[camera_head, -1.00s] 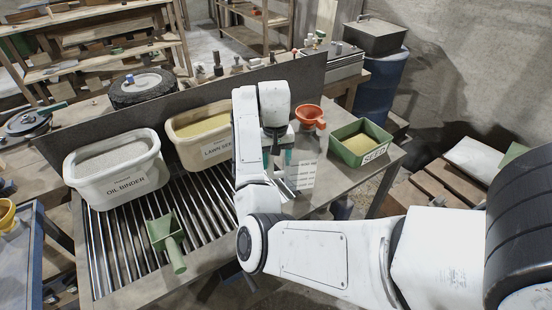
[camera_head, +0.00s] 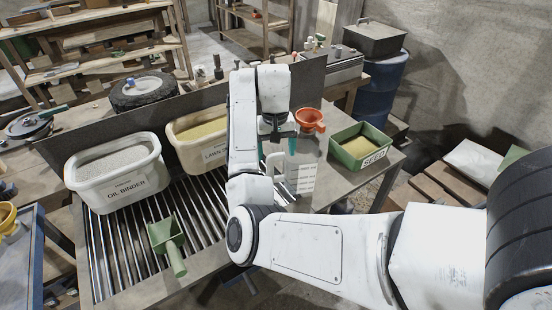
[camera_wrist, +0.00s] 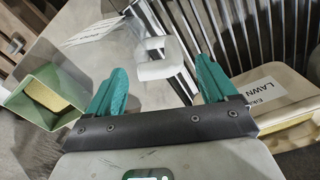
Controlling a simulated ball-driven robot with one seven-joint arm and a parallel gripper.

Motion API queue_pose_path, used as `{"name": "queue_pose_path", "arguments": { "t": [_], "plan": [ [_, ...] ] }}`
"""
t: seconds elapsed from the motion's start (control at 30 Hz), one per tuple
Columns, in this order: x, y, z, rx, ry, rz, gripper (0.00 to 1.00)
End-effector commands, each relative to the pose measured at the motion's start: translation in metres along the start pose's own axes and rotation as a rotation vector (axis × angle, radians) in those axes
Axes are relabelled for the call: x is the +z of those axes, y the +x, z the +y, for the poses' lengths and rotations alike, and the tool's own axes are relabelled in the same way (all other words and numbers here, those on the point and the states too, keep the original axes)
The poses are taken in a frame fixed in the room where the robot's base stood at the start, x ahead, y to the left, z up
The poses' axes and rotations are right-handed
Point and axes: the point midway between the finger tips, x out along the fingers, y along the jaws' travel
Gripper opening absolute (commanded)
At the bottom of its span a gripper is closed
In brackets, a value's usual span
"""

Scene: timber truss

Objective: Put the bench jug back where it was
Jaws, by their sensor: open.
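In the wrist view my gripper (camera_wrist: 160,85) is open, with the jug's pale handle (camera_wrist: 165,60) showing between and beyond the two fingers. Nothing is held.
A green seed box (camera_head: 360,147) and an orange funnel (camera_head: 310,118) stand behind and right of the jug. A green scoop (camera_head: 168,242) lies on the bar grille. A dark upright panel backs the bench.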

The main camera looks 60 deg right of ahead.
Motion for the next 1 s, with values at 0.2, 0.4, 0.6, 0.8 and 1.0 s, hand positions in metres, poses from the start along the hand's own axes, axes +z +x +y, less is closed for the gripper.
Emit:
{"name": "queue_pose_path", "arguments": {
  "t": [0.2, 0.4, 0.6, 0.8, 1.0],
  "plan": [
    [-0.001, -0.047, -0.002, -0.004, 0.001, 0.001, 0.85],
    [0.0, -0.065, -0.001, -0.002, 0.0, 0.0, 0.85],
    [0.0, -0.068, 0.0, 0.0, 0.0, -0.001, 0.85],
    [0.0, -0.068, 0.0, 0.001, 0.0, -0.001, 0.85],
    [0.0, -0.068, 0.0, 0.0, 0.0, -0.001, 0.85]
  ]
}}
